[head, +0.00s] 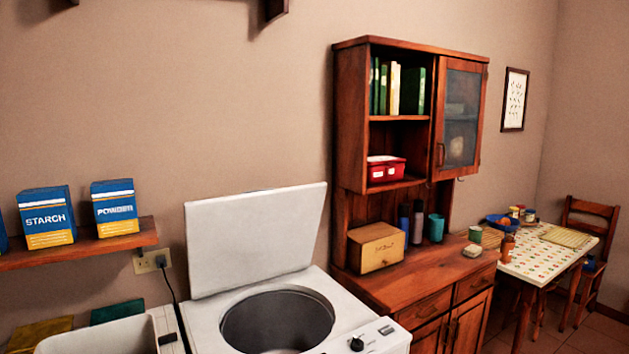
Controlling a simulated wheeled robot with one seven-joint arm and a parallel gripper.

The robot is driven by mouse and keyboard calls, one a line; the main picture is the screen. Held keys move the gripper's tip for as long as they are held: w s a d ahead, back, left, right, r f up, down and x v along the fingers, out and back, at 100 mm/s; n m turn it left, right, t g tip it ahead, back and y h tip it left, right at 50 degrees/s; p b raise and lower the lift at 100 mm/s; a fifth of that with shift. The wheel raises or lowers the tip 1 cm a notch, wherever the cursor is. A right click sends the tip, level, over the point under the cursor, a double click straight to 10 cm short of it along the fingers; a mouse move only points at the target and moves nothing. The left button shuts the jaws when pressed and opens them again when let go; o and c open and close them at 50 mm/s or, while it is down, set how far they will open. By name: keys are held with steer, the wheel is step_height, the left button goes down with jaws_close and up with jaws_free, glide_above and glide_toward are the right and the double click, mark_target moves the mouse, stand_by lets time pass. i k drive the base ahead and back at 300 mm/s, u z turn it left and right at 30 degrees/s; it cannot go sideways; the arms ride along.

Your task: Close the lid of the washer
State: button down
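The white washer (335,305) stands at the bottom centre of the head view, against the wall. Its flat white lid (257,238) is raised at the back and leans slightly toward the wall. The round dark drum opening (277,322) is uncovered. A control panel with a black knob (357,344) is at the washer's front right corner. The washer's lower part is cut off by the frame. My gripper is not in view.
A wooden shelf (105,245) with starch and powder boxes is at the left. A white basin (95,338) stands left of the washer, and a power cord runs between them. A wooden hutch (350,120) stands close on the right. A table and chair are farther right.

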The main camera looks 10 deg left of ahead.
mark_target(248, 237)
steer(key=z, duration=0.25)
steer(key=i, duration=0.7)
steer(key=u, duration=0.7)
steer(key=i, duration=0.75)
steer(key=u, duration=0.8)
